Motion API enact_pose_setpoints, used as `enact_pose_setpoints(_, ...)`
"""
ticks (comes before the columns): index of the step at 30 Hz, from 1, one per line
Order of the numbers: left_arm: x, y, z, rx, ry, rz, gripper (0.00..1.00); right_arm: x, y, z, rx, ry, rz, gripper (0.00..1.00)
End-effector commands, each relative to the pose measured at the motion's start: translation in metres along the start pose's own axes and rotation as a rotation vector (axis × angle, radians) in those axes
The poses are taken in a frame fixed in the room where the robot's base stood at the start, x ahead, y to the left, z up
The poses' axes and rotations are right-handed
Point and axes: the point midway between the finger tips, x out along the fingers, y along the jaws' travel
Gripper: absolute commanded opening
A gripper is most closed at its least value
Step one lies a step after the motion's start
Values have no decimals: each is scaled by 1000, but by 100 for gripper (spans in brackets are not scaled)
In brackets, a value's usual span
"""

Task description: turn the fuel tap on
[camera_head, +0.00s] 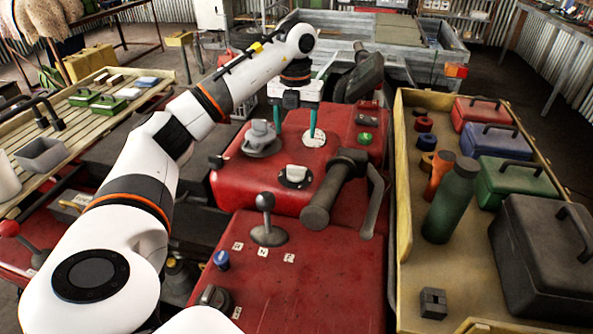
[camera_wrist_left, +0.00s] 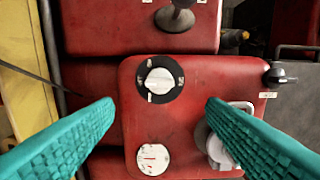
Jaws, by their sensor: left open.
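The fuel tap appears to be the white knob on a round black plate (camera_head: 295,175), set in the top of the red tank (camera_head: 235,183). The wrist view shows the knob (camera_wrist_left: 159,81) from above, with small white marks around it; I cannot read its setting. My left gripper (camera_head: 294,121) is open and empty above the tank, beyond the tap in the head view. In the wrist view its teal fingers (camera_wrist_left: 160,106) are spread on either side of the knob, apart from it. My right gripper is out of view.
A grey filler cap (camera_head: 261,139) and a white round gauge (camera_head: 314,137) are beside the fingers. A black handlebar grip (camera_head: 324,203) is right of the tap, and a black-knobbed lever (camera_head: 266,220) is nearer. A wooden tray (camera_head: 405,250) with bottles and toolboxes is right.

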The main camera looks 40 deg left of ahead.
Motion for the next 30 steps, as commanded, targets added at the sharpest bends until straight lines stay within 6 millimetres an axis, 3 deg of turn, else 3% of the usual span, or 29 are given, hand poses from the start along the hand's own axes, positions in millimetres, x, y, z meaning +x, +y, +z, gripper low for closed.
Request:
enact_pose_setpoints(18, 102, 0, 1, 1, -3, -2, 65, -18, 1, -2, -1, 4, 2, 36)
enact_pose_setpoints(24, 115, 0, 0, 1, -1, -1, 65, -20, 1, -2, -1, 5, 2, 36)
enact_pose_setpoints(30, 116, 0, 0, 1, 0, -1, 65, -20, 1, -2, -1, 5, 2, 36)
